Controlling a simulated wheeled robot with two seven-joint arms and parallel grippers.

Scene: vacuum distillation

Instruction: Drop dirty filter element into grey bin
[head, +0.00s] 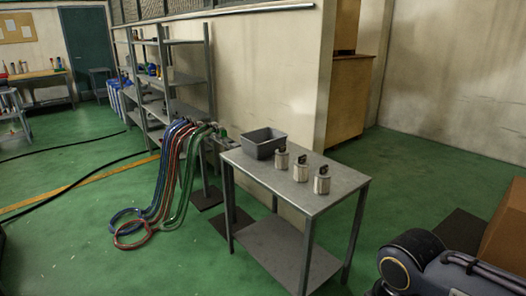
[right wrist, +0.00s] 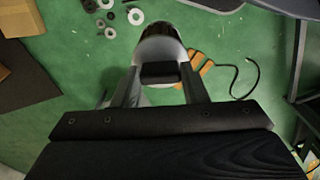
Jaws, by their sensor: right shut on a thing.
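In the right wrist view my right gripper (right wrist: 160,72) is shut on a pale, rounded thing with a dark brown far end, which looks like the dirty filter element (right wrist: 160,46). Its lower part is hidden behind the fingers. It is held over the green floor. The grey bin (head: 263,142) is an open rectangular tub at the back left corner of the metal table (head: 333,187) in the head view. The head view shows part of my right arm at the lower right, but not its gripper. My left gripper is not in view.
Three pale canisters with black tops stand on the table, one (head: 300,171) in the middle. Coloured hoses (head: 184,170) hang left of the table. A cardboard box (head: 506,232) is at the right. Several rings (right wrist: 135,16) and a black cable (right wrist: 246,78) lie on the floor.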

